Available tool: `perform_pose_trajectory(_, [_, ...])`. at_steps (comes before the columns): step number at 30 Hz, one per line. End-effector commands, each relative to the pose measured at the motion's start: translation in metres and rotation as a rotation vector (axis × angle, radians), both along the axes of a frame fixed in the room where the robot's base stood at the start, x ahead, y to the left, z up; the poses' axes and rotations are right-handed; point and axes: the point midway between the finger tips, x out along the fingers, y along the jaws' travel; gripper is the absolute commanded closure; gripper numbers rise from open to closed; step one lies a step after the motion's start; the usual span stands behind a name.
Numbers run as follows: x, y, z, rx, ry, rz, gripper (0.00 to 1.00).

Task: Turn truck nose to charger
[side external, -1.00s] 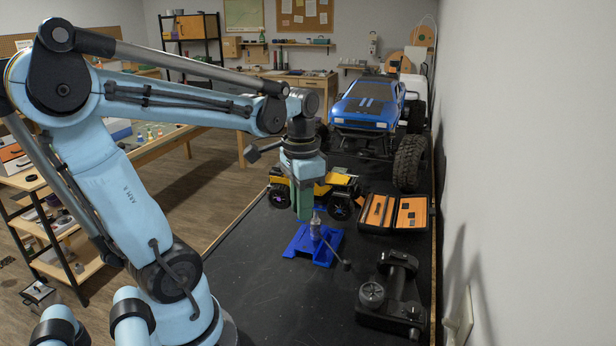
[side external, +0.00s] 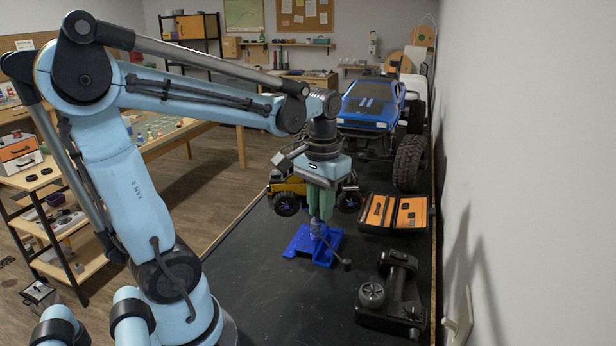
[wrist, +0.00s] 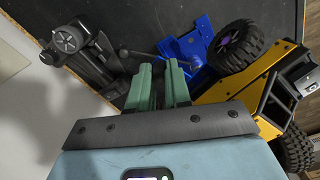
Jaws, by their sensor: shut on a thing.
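The small yellow truck (side external: 289,188) stands on the dark bench mat, partly hidden behind my gripper (side external: 321,217). In the wrist view the truck (wrist: 240,88) lies at the right, slanted, one big tyre near the blue stand. My green fingers (wrist: 158,68) are nearly together beside the truck's side. No thing in view is clearly marked as the charger; a black device with a round wheel (side external: 388,295) sits at the front right.
A blue stand (side external: 300,243) with a silver post and thin rod lies under my fingertips. An open black-and-orange case (side external: 411,214) is to the right. A large blue truck (side external: 366,110) stands behind. The mat's front left is clear.

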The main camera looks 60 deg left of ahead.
Motion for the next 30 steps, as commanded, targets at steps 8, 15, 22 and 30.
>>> perform_pose_trajectory(8, [0.0077,-0.0024,-0.0003,0.001,0.000,0.090,1.00])
perform_pose_trajectory(15, [0.0090,-0.0026,-0.0003,0.002,-0.001,0.106,1.00])
perform_pose_trajectory(22, [0.0089,-0.0024,-0.0003,0.002,-0.001,0.105,1.00])
perform_pose_trajectory(30, [0.0087,-0.0025,-0.0002,0.001,0.000,0.105,0.56])
